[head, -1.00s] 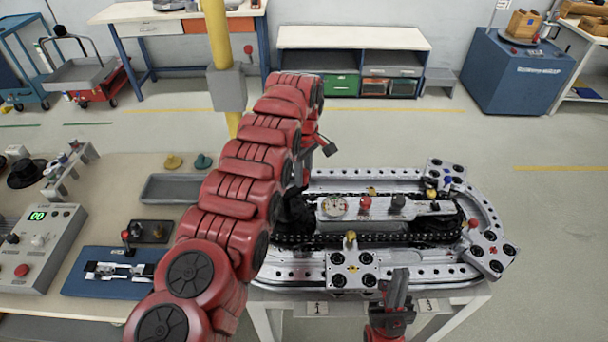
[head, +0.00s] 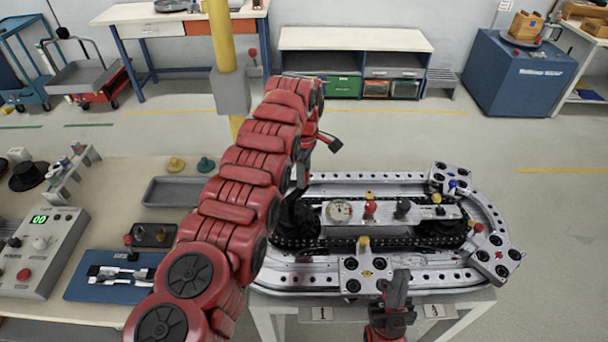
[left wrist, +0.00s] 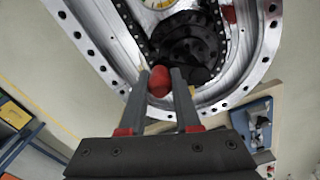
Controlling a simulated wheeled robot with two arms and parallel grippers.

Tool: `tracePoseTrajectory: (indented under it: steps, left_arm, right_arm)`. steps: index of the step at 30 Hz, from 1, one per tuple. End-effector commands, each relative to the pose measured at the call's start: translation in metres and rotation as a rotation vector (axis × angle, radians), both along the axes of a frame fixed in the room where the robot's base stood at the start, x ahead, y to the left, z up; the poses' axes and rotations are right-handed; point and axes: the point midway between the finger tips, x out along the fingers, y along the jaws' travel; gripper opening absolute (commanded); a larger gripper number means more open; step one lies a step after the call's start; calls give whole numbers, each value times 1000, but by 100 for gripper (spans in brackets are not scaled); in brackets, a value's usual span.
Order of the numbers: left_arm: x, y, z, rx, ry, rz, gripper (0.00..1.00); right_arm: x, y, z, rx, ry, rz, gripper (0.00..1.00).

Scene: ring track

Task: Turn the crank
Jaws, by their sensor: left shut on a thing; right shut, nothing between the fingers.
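The ring track (head: 300,270) stands on a light table, with a chain loop and a centre plate bearing a gauge (head: 339,211). My left arm reaches over its left end and hides the crank in the head view. In the left wrist view my left gripper (left wrist: 163,76) is shut on the crank's red knob (left wrist: 160,82), beside a dark round hub (left wrist: 188,42). One carriage (head: 365,275) with a yellow knob sits on the front rail, another (head: 495,257) at the right end, another (head: 450,180) at the back right. My right gripper (head: 398,285) is shut and empty before the front rail.
A bench on the left holds a control box (head: 45,250) reading 00, a blue fixture (head: 105,276) and a grey tray (head: 180,190). A yellow post (head: 219,35) stands behind my left arm. Open floor lies beyond the track.

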Motion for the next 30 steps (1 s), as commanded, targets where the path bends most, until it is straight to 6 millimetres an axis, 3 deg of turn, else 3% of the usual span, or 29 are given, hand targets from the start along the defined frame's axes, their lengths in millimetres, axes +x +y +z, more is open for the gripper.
tracePoseTrajectory:
  steps: [30]
  left_arm:
    - [0,2,0,2,1,112,0]
  right_arm:
    - [0,0,1,0,0,0,0]
